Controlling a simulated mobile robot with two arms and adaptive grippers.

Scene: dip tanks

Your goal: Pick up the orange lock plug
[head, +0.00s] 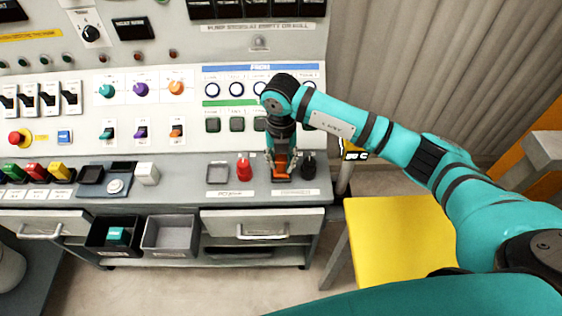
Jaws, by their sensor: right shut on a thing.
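My right gripper (282,170) reaches down to the ledge of the control panel, its arm coming in from the right. It is shut on the orange lock plug (283,176), which shows between and below the fingers, low at the ledge. The gripper hides most of the plug, and I cannot tell whether the plug still touches the ledge. My left gripper is not in view.
A red plug (243,168) stands to the left of my right gripper, beside an empty square frame (217,173). A black plug (309,166) stands close on its right. A yellow table (400,240) stands at right.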

